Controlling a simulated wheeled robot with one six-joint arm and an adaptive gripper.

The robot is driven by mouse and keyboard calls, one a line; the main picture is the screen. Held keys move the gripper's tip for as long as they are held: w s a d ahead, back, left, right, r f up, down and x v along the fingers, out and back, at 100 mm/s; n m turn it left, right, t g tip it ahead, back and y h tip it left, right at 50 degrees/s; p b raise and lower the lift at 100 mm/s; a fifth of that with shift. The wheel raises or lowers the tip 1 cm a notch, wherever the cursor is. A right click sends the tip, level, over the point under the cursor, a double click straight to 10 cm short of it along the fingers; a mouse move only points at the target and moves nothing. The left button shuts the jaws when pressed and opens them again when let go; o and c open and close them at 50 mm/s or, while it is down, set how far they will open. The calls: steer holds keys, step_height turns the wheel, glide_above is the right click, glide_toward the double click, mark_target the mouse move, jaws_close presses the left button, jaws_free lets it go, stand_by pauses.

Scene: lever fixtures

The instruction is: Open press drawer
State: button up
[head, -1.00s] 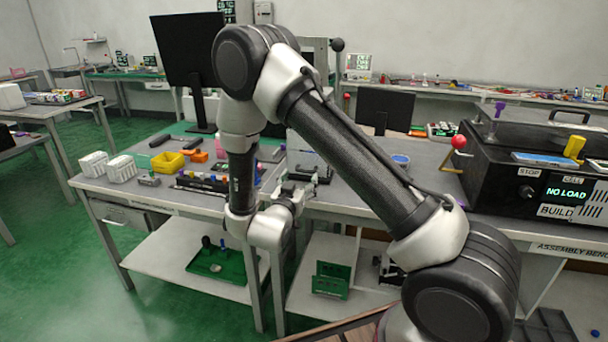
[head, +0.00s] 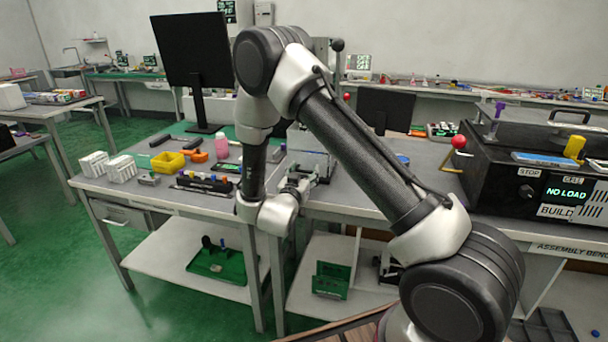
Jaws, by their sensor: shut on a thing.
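The press (head: 309,140) is a grey machine on the bench, with a lever ending in a black ball (head: 337,45). My arm covers much of it. Its drawer (head: 323,167) is low at the front of the press, mostly hidden behind my gripper and arm. My gripper (head: 302,184) is at the drawer's front and is shut on it. The exact contact is small and partly hidden, and I cannot tell how far out the drawer stands.
A yellow bin (head: 168,161), white racks (head: 121,168) and a dark tool holder (head: 205,184) sit left on the bench. A monitor (head: 193,65) stands behind. At right is a black test cell (head: 530,170) with a red-knobbed lever (head: 459,142).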

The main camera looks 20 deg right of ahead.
steer(key=v, duration=1.2)
steer(key=shift+s, duration=0.3)
steer(key=o, duration=1.3)
steer(key=shift+f, duration=0.1)
steer(key=shift+c, duration=0.2)
steer(key=shift+a, duration=0.15)
steer(key=v, duration=1.2)
